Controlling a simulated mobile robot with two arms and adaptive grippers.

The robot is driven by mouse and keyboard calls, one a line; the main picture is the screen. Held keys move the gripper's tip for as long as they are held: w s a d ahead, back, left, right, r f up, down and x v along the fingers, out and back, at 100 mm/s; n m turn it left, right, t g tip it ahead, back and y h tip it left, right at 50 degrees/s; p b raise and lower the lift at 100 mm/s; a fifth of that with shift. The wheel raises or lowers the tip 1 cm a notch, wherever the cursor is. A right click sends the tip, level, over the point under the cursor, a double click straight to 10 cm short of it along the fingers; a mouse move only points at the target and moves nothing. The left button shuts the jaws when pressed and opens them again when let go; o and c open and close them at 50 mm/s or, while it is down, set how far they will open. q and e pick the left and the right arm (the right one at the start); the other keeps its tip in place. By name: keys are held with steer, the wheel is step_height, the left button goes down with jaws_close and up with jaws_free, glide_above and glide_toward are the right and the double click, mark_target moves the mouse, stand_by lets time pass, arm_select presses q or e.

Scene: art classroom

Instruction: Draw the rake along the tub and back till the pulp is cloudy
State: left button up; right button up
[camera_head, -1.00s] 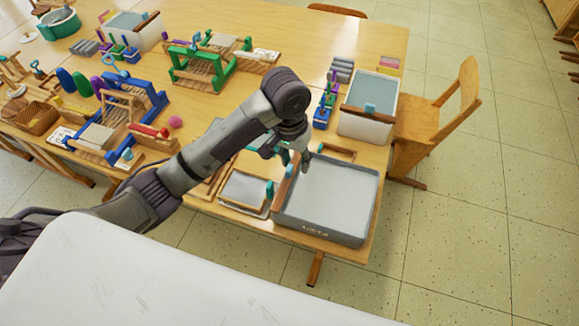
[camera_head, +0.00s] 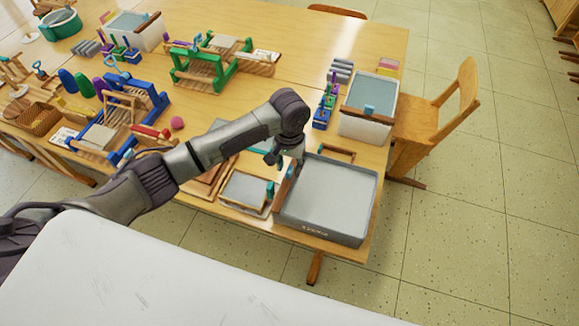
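The grey tub (camera_head: 362,222) stands at the table's near right corner, with flat, pale grey pulp (camera_head: 330,195) in it. A wooden piece (camera_head: 284,190) that looks like the rake lies along the tub's left side, with a small teal part near it. My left gripper (camera_head: 285,160) is just above the tub's back left corner, close to the top end of the rake. Its dark fingers look apart, with nothing seen between them. Whether it touches the rake is hard to tell. My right gripper is not in view.
A framed screen (camera_head: 245,190) lies left of the tub. A white bin (camera_head: 367,125) and small blue holders (camera_head: 321,118) stand behind it. A blue wooden rack (camera_head: 145,95) is farther left. A chair (camera_head: 435,125) stands by the right edge.

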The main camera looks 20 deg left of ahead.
arm_select(q)
steer(key=shift+f, duration=1)
steer(key=shift+c, duration=0.2)
jaws_close()
